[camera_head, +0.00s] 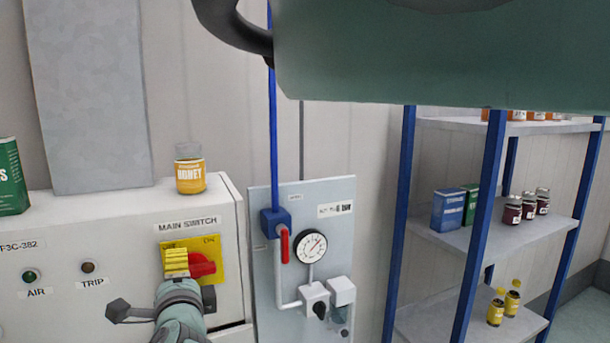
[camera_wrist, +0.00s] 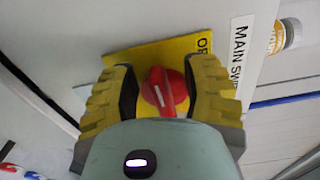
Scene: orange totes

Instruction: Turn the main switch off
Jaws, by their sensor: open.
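The main switch is a red rotary knob (camera_head: 201,266) on a yellow plate (camera_head: 211,247) under the "MAIN SWITCH" label on the white cabinet. In the wrist view the red knob (camera_wrist: 165,92) shows a white line across its face. My gripper (camera_wrist: 168,85) is open, with one yellow-tipped finger on each side of the knob. I cannot tell whether the fingers touch it. In the head view my gripper (camera_head: 177,264) comes up from below and covers the left part of the knob and plate. Part of the plate's lettering is hidden.
A honey jar (camera_head: 190,170) and a green box (camera_head: 12,178) stand on the cabinet top. AIR (camera_head: 30,276) and TRIP (camera_head: 88,267) lamps are to the left. A panel with a gauge (camera_head: 311,246) and red lever (camera_head: 284,246) is close at right, before a shelf rack (camera_head: 470,235).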

